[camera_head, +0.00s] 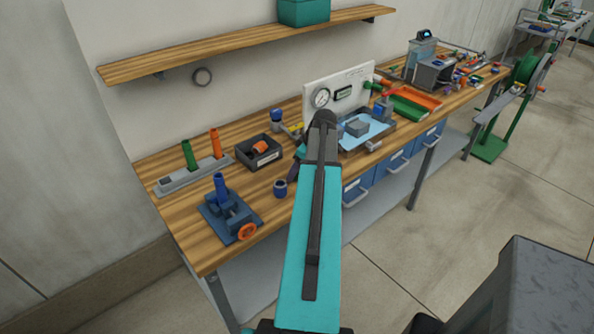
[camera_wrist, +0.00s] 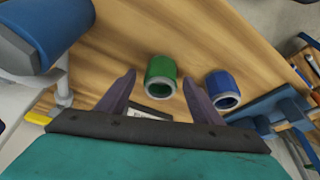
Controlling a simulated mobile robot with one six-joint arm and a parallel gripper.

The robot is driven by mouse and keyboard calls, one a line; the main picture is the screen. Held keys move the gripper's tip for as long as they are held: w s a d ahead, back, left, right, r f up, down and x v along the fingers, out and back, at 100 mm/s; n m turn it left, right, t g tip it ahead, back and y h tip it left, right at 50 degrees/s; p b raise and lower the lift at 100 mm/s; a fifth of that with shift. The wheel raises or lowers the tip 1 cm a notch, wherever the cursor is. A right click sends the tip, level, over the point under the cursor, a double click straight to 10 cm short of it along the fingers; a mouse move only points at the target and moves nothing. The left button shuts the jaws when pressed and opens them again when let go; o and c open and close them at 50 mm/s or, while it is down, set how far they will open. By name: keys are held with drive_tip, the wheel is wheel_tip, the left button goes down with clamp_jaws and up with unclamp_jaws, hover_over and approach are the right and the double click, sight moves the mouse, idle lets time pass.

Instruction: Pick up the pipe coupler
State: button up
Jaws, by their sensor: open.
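Two short hollow couplers show in the wrist view: a green one (camera_wrist: 161,74) with a grey rim and a blue one (camera_wrist: 221,86) with a grey rim. I cannot tell which one the task means. My gripper (camera_wrist: 158,78) is open, its two dark purple fingers on either side of the green coupler as seen from the wrist; whether they reach its height is unclear. The blue coupler is just outside the right finger. In the head view a blue coupler (camera_head: 280,188) stands on the bench beside my gripper (camera_head: 293,176). The green one is hidden there.
A dark bin (camera_head: 248,160) with an orange piece is left of my gripper. A blue clamp fixture (camera_head: 231,213) stands at the front left, a grey rack (camera_head: 176,182) with green and orange tubes behind it. A tray of water (camera_head: 348,148) lies right of my arm.

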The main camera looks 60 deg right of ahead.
idle(0.4)
drive_tip(key=c, duration=1.2)
drive_tip(key=shift+o, duration=0.2)
drive_tip(key=shift+r, duration=0.2)
drive_tip(key=shift+r+b, duration=1)
drive_tip(key=shift+r, duration=0.6)
drive_tip(key=s+a+r+b, duration=0.1)
drive_tip(key=s+a+b, duration=0.3)
drive_tip(key=s, duration=1.1)
drive_tip(key=shift+a+r, duration=0.2)
drive_tip(key=shift+a, duration=0.3)
drive_tip(key=shift+s, duration=0.1)
